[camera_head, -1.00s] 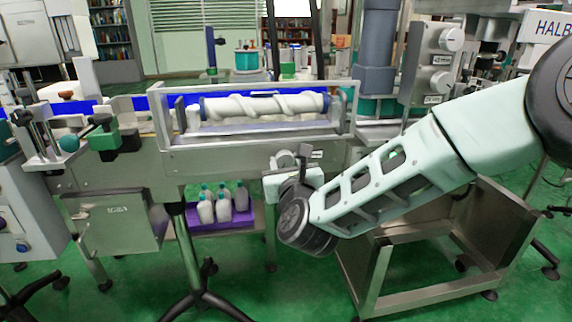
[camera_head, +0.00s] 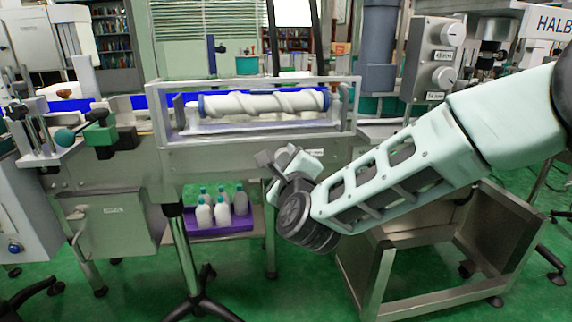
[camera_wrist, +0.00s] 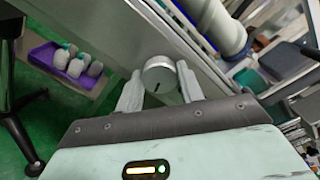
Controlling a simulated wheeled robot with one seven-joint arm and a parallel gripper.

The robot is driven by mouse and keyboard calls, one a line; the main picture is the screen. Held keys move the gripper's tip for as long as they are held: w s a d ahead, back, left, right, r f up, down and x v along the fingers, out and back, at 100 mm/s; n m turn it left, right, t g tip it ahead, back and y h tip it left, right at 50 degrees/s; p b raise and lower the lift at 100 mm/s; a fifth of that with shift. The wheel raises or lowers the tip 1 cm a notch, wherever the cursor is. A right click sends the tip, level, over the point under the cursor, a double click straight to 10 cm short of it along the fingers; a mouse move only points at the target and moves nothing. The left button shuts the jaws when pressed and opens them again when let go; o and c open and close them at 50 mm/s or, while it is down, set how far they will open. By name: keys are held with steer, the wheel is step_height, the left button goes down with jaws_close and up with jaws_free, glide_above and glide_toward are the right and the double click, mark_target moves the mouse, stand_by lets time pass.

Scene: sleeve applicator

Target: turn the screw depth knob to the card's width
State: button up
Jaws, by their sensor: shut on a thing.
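The screw depth knob (camera_wrist: 160,75) is a round grey knob with a dark pointer line, on the front of the metal conveyor frame. In the wrist view it sits between the two pale fingers of my gripper (camera_wrist: 160,70), which is shut on it. In the head view my gripper (camera_head: 288,162) is at the frame's front below the screw and hides the knob. The white spiral screw (camera_head: 265,104) lies level behind a clear guard; part of it shows in the wrist view (camera_wrist: 216,22). I cannot tell which label is the card.
Two other grey knobs with small labels sit on a metal column (camera_head: 428,60) at right. White bottles with teal caps stand in a purple tray (camera_head: 232,228) below the conveyor. A metal stand (camera_head: 375,285) is under my arm. Green floor is open at the front.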

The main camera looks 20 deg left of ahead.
steer(key=n, duration=0.5)
steer(key=shift+n, duration=0.3)
steer(key=n, duration=0.4)
steer(key=n+p, duration=0.1)
steer(key=n, duration=0.4)
steer(key=n+p, duration=0.1)
steer(key=n, duration=0.3)
steer(key=shift+n, duration=0.3)
steer(key=n+p, duration=0.2)
steer(key=n, duration=0.2)
steer(key=shift+n, duration=0.3)
steer(key=n+p, duration=0.2)
steer(key=n, duration=0.2)
steer(key=shift+d+f+n+p, duration=0.1)
steer(key=shift+n+p, duration=0.9)
steer(key=shift+n, duration=1.4)
steer(key=shift+f+n+p, duration=0.1)
steer(key=shift+n+p, duration=0.9)
steer(key=shift+n, duration=1.4)
